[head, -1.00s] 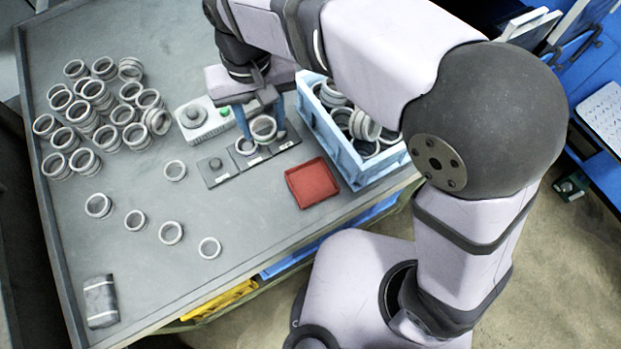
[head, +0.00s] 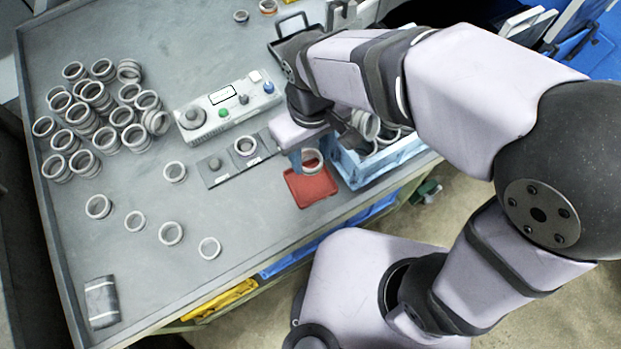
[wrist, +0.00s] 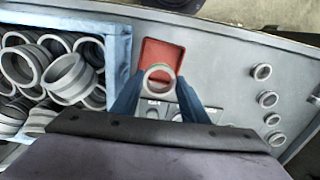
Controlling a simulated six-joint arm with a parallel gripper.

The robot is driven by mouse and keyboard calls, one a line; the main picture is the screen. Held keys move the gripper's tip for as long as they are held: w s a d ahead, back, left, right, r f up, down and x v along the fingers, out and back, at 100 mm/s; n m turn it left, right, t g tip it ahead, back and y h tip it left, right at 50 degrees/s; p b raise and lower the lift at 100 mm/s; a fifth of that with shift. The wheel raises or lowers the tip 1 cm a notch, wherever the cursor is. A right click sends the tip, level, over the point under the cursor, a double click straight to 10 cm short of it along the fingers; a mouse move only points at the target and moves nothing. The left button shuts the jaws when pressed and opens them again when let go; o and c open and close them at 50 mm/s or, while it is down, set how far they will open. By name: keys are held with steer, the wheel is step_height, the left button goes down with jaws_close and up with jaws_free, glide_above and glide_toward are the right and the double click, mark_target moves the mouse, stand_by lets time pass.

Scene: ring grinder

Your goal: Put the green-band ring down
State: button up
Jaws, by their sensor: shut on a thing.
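My gripper (wrist: 160,97) is shut on the green-band ring (wrist: 146,79), with one blue finger on each side of it in the wrist view. A thin green edge shows at the ring's top there. In the head view the held ring (head: 312,160) is over the upper part of the red tray (head: 311,189), and my gripper (head: 308,160) is partly hidden behind my wrist. The red tray (wrist: 167,48) lies just beyond the ring in the wrist view. The exact height of the ring above the tray is hard to tell.
A blue crate (head: 372,172) full of rings stands right beside the tray. The grey station plate (head: 222,176) with one ring (head: 245,146) on its middle spot lies to the left, before a control box (head: 228,107). Several loose rings (head: 98,206) lie on the table.

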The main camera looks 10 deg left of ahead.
steer(key=shift+f+b, duration=0.5)
steer(key=shift+f, duration=4.4)
steer(key=shift+f, duration=0.15)
steer(key=o, duration=0.8)
steer(key=shift+o, duration=0.2)
step_height(320, 180, up, 12)
steer(key=p, duration=0.1)
